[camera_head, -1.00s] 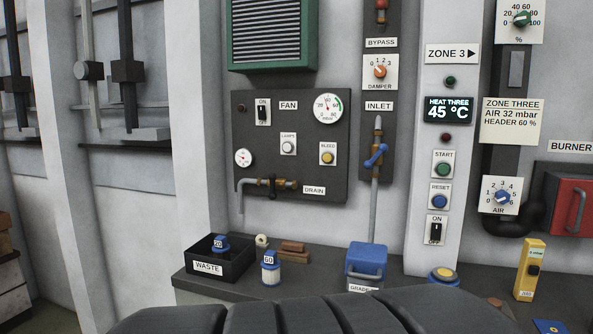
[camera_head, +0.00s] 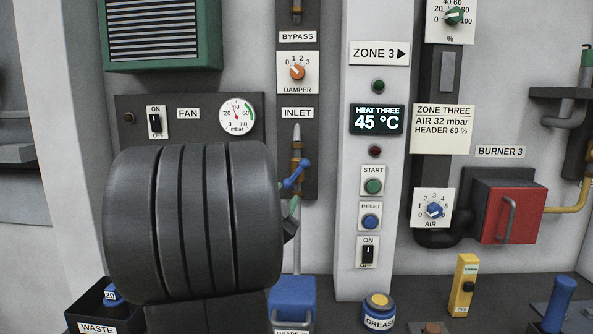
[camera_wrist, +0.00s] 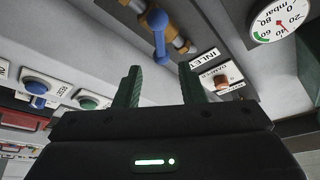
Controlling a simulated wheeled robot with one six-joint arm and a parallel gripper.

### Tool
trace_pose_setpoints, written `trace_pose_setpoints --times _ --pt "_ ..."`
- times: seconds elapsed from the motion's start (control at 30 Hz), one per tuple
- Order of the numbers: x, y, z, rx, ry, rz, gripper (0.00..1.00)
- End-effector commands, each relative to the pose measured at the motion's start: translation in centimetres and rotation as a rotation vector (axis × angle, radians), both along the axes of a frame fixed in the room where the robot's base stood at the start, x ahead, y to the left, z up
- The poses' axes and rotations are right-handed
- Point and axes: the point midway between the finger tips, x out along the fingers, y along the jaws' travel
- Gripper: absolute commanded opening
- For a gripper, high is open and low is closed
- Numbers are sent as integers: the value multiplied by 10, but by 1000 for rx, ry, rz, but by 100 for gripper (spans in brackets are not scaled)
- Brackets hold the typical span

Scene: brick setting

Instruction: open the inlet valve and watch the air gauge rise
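The inlet valve has a brass body and a blue lever (camera_head: 297,174), slanting up to the right under the INLET label. In the wrist view the blue lever (camera_wrist: 159,38) lies just beyond the gap between my fingertips, with no contact visible. My gripper (camera_wrist: 160,70) is open and empty, its two green fingers spread. In the head view my gripper (camera_head: 291,218) is mostly hidden behind my dark arm; a green fingertip shows just below the lever. The round air gauge (camera_head: 239,117) is left of the valve; part of it also shows in the wrist view (camera_wrist: 281,17).
The damper knob (camera_head: 297,72) is above the valve. A column with start (camera_head: 373,187) and reset (camera_head: 370,222) buttons stands close on the right. A blue container (camera_head: 293,298) sits below on the ledge.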

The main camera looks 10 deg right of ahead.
Motion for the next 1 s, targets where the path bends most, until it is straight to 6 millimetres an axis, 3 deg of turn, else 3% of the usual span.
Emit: trace_pose_setpoints --times 0.3,0.5,0.97,1.0 --pt "57 -34 23 -2 3 -1 36" --pt "82 -48 32 -2 1 1 36" --pt "94 -55 34 -2 2 1 36" --pt "94 -55 34 -2 2 1 32"
